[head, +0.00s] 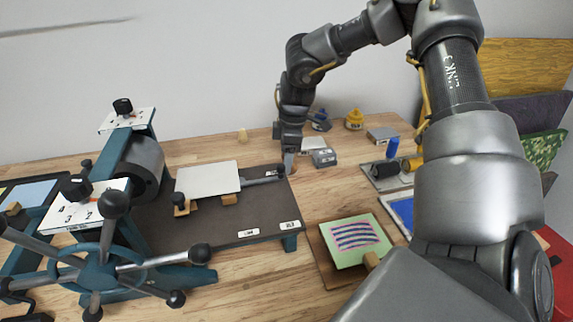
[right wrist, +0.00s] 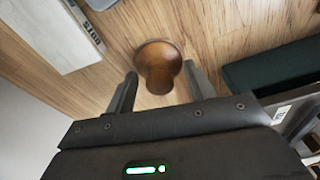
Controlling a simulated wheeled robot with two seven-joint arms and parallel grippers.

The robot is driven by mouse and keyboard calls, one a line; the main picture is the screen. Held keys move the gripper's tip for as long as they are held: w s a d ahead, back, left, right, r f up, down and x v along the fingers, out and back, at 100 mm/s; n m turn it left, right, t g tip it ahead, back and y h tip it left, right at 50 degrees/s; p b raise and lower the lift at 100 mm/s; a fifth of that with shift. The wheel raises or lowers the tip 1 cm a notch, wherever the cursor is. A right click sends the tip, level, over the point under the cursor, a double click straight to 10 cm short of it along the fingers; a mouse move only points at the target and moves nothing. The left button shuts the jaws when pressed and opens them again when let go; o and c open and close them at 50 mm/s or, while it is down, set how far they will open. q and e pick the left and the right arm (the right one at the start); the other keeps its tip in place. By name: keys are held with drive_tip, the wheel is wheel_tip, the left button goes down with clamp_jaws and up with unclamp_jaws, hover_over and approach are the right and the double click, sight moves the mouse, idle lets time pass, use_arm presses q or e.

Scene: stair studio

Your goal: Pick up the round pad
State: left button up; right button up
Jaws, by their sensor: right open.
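A brown, round piece with a flared end and a narrower body, which looks like the round pad (right wrist: 160,66), sits on the wooden table in the right wrist view. In the head view it is mostly hidden behind my right gripper (head: 289,165), near the back right end of the press bed. My right gripper also shows in the right wrist view (right wrist: 158,78), open, with one finger on each side of the pad. I cannot tell whether either finger touches it. My left gripper is not in view.
The teal press with its dark bed (head: 205,228) stands left of the pad, its edge close by. A grey block (head: 324,157) lies just right of my gripper. A wooden board with a striped print (head: 352,237) lies in front. Bare table lies between them.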

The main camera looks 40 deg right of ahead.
drive_tip(key=shift+s, duration=0.1)
drive_tip(key=c, duration=1.1)
drive_tip(key=shift+c, duration=0.2)
